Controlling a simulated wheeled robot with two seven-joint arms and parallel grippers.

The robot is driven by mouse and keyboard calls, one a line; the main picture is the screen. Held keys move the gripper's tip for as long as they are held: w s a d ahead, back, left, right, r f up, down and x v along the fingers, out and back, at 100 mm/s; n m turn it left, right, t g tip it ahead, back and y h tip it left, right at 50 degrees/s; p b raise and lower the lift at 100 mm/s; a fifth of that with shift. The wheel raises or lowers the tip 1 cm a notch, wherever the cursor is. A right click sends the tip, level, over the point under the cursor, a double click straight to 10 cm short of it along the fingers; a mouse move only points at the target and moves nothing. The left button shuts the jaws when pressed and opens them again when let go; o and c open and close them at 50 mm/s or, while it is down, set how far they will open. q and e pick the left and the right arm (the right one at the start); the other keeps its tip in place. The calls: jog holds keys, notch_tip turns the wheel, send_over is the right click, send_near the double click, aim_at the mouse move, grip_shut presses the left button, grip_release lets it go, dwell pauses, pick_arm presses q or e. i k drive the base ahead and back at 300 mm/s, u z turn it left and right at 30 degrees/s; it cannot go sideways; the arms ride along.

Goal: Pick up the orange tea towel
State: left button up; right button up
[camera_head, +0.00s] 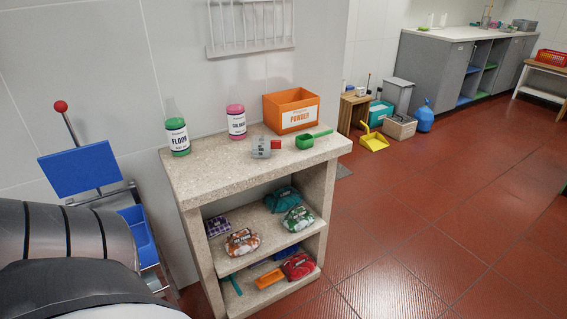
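A stone shelf unit (201,171) stands in front of me against the wall. On its middle shelf, at the front left, lies a rounded orange-and-white cloth bundle (242,243) with a small label; it looks like the orange tea towel. A purple checked cloth (218,226) lies behind it to the left. A teal bundle (283,200) and a green-and-red patterned bundle (298,219) lie to its right on the same shelf. Neither of my grippers is in view.
The stone top holds a green bottle (177,131), a pink bottle (236,121), an orange powder box (291,110) and a green scoop (308,139). The bottom shelf holds a red bundle (298,266) and an orange scoop (270,278). Red floor is free at right.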

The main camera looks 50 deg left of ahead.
aim_at(246, 242)
jog(key=i, duration=0.55)
jog(key=u, duration=3.15)
jog(key=i, duration=0.5)
jog(key=z, duration=0.05)
